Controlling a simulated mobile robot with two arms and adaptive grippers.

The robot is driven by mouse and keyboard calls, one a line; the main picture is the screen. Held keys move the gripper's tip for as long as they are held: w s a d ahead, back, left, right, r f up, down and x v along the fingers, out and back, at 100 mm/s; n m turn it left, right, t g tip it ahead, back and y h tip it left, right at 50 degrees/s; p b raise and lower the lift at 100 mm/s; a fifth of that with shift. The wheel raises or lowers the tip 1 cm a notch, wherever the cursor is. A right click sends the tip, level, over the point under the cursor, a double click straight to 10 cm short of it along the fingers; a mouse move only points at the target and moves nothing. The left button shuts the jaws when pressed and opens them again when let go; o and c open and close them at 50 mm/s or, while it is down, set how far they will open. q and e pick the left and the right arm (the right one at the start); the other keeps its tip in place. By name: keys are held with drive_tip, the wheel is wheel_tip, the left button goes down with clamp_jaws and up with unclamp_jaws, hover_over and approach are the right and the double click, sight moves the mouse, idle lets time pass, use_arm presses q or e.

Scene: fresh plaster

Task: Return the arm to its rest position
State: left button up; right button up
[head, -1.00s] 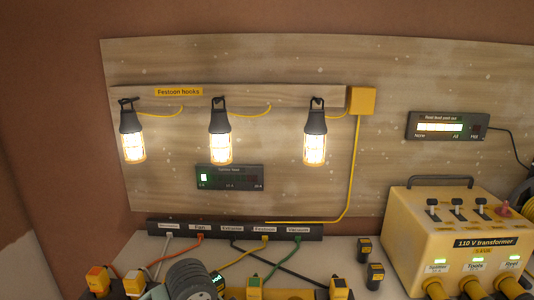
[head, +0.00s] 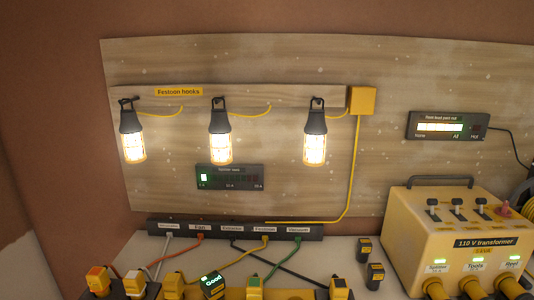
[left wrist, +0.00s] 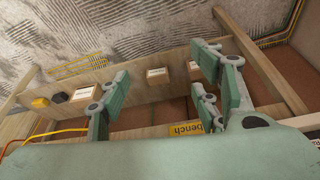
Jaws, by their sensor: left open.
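My left gripper (left wrist: 162,88) shows in the left wrist view with its pale green fingers spread wide apart. Nothing is between them. Behind the fingers are a wooden shelf or bench frame (left wrist: 135,88) and small white-labelled boxes. The head view shows no part of either arm, so my left arm's overall pose is hidden. My right gripper is in neither view.
In the head view, a yellow 110 V transformer (head: 455,225) stands right on the bench. A dark socket strip (head: 235,229) has several cables. Yellow plugs and a lit "Good" display (head: 213,284) line the front edge. Three lit lamps (head: 220,145) hang on the board.

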use_arm(q)
drive_tip(key=s+a+f+g, duration=0.1)
drive_tip(key=s+f, duration=0.1)
drive_tip(key=f, duration=1.2)
drive_tip(key=s+a+f+g, duration=0.1)
drive_tip(key=s+f, duration=0.1)
drive_tip(key=f, duration=1.2)
drive_tip(key=s+a+f, duration=0.2)
drive_tip(key=s+f, duration=1.2)
drive_tip(key=s, duration=0.2)
drive_tip(key=shift+a+f+g+y, duration=0.2)
drive_tip(key=shift+f+g+y, duration=0.1)
drive_tip(key=shift+g+y, duration=0.1)
